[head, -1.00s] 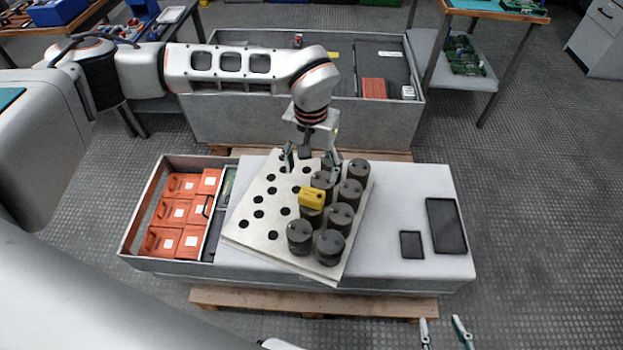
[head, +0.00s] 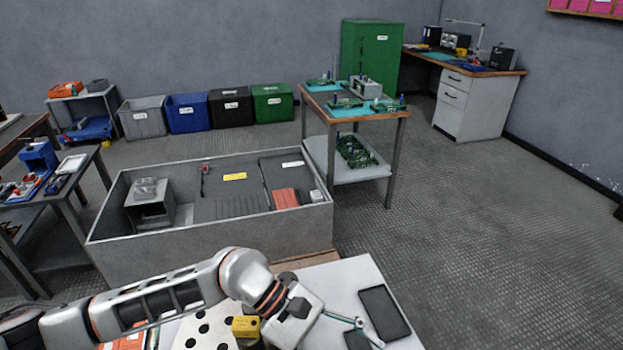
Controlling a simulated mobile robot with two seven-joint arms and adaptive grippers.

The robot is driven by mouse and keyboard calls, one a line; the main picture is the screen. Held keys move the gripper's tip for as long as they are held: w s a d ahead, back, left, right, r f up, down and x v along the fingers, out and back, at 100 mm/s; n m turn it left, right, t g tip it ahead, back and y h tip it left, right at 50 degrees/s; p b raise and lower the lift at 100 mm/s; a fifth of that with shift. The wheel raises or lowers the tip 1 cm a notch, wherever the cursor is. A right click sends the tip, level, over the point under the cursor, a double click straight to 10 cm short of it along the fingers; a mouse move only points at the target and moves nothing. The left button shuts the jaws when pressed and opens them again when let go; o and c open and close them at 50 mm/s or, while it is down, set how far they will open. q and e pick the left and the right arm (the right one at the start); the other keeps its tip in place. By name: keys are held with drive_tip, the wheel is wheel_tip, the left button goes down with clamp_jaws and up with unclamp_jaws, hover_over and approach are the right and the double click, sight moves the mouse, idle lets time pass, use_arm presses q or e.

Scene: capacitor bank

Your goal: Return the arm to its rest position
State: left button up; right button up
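My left arm (head: 165,300) reaches in from the left in the head view. Its gripper (head: 358,324) hangs over the right part of the pale cabinet top (head: 340,275), left of a dark rectangular panel (head: 384,312). A thin finger shows, but the spread of the fingers is unclear. No held object is visible. A yellow block (head: 245,326) sits beside the gripper body, over the perforated plate (head: 213,314). The dark cylindrical capacitors are mostly hidden by the arm or cut off below. My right gripper is out of the frame.
A grey open crate (head: 110,243) with equipment stands behind the cabinet. A workbench with circuit boards (head: 405,116) is at the back right, and a cluttered bench (head: 72,190) is at the left. Several bins line the wall. Floor (head: 500,240) at the right is clear.

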use_arm(q)
drive_tip(key=s+d+r+n+h, duration=0.2)
drive_tip(key=d+r+n+h, duration=0.25)
drive_tip(key=r, duration=0.25)
drive_tip(key=w+a+r+n+t+h+p, duration=0.2)
drive_tip(key=w+r+n+t+h, duration=0.3)
drive_tip(key=n, duration=0.6)
drive_tip(key=w+a+r+n+t+p, duration=0.1)
drive_tip(key=w+r+n+t, duration=0.15)
drive_tip(key=n+t, duration=0.7)
drive_tip(key=w+a+f+n+t+y+p, duration=0.1)
drive_tip(key=a+f+n+t+y, duration=0.2)
drive_tip(key=a+f+n+y, duration=0.75)
drive_tip(key=w+a+f+n+t+y+p, duration=0.1)
drive_tip(key=a+f+n+t+y+p, duration=0.35)
drive_tip(key=n, duration=1.05)
drive_tip(key=s+a+f+n+g+y+b, duration=0.1)
drive_tip(key=s+a+f+n+g+y, duration=0.1)
drive_tip(key=s+a+f+n+g, duration=0.4)
drive_tip(key=s+a+f+n, duration=0.4)
drive_tip(key=s+a+f, duration=0.3)
drive_tip(key=a+f, duration=0.1)
drive_tip(key=shift+f+g+b, duration=0.3)
drive_tip(key=shift+f+b, duration=0.1)
drive_tip(key=shift+f, duration=0.35)
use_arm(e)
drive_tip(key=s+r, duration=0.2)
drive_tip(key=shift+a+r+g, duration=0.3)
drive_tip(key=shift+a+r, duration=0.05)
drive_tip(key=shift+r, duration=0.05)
